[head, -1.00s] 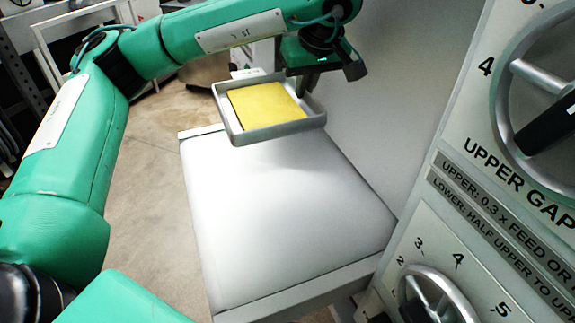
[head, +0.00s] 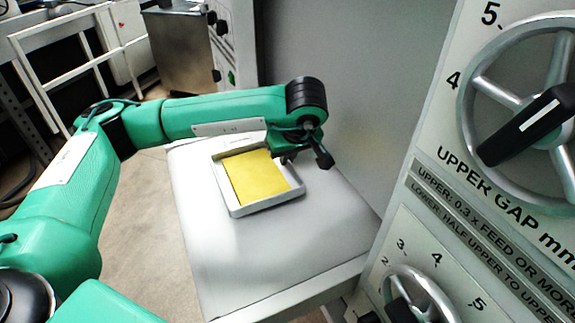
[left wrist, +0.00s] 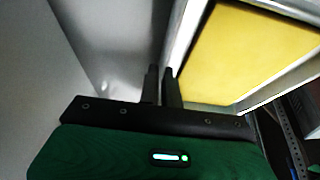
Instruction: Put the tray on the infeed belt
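The tray (head: 266,204) is a shallow grey frame with a yellow sheet of dough (head: 258,176) in it. It lies flat on, or very close above, the far half of the white infeed belt (head: 225,265). My left gripper (head: 285,158) is at the tray's right rim. In the left wrist view my two dark fingers (left wrist: 161,85) are close together at the tray's grey wall (left wrist: 190,35), and they look shut on it. The exact contact is hidden. My right gripper is not in view.
A grey machine wall (head: 370,90) runs along the belt's right side. A panel with an upper gap dial (head: 535,110) stands at the right. A steel cabinet (head: 185,45) and a white frame (head: 75,70) stand behind. The near half of the belt is bare.

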